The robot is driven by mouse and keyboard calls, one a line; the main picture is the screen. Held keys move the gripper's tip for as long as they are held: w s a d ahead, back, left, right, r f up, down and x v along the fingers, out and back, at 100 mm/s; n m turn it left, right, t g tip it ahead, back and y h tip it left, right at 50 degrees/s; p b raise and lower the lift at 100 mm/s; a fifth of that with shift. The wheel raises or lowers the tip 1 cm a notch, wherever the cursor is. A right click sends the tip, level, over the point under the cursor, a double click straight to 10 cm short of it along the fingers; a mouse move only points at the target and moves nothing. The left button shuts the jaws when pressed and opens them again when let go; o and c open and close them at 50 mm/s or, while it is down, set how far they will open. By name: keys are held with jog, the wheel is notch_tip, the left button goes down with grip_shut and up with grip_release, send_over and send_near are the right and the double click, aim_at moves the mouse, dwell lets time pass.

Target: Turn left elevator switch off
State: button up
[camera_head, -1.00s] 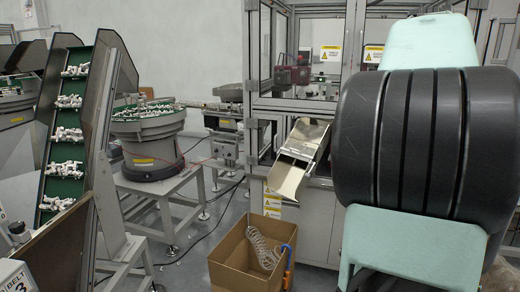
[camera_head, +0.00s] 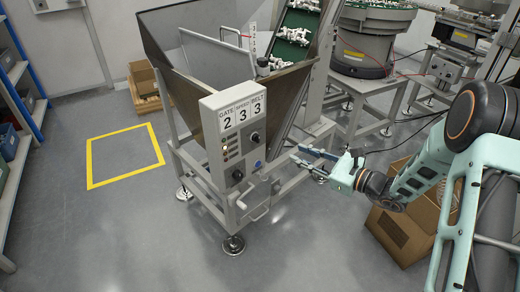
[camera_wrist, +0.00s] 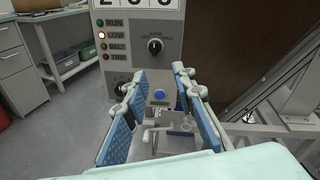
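The elevator's grey control panel (camera_head: 235,135) is on the front of the hopper and shows "GATE 2, SPEED 3, BELT 3". It also fills the upper middle of the wrist view (camera_wrist: 174,70). An upper black knob (camera_wrist: 155,46) is beside the lamps, of which LOW (camera_wrist: 102,36) is lit. A lower black switch knob (camera_wrist: 122,88) is partly hidden by my left finger. A blue button (camera_wrist: 160,95) shows between the fingers. My gripper (camera_head: 308,157) is open and empty, right of the panel and apart from it. Its blue-padded fingers (camera_wrist: 163,88) frame the panel's lower part in the wrist view.
The metal hopper (camera_head: 215,55) stands behind the panel on a frame with feet. A cardboard box (camera_head: 405,225) is under my arm. A yellow floor square (camera_head: 124,156) is empty, with a shelf (camera_head: 15,130) beyond it at left. Floor in front is clear.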

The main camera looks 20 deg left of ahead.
aim_at(259, 140)
jog(key=w+a+m, duration=0.1)
jog(key=a, duration=0.3)
jog(key=w+a+f+m+t+b, duration=0.1)
jog(key=a+m, duration=0.1)
jog(key=a, duration=0.3)
jog(key=w+a+m, duration=0.1)
jog(key=a, duration=0.3)
jog(key=shift+w+a+f+t+y+b, duration=0.3)
jog(key=shift+w+a+f+t, duration=0.1)
jog(key=shift+c, duration=0.4)
grip_shut()
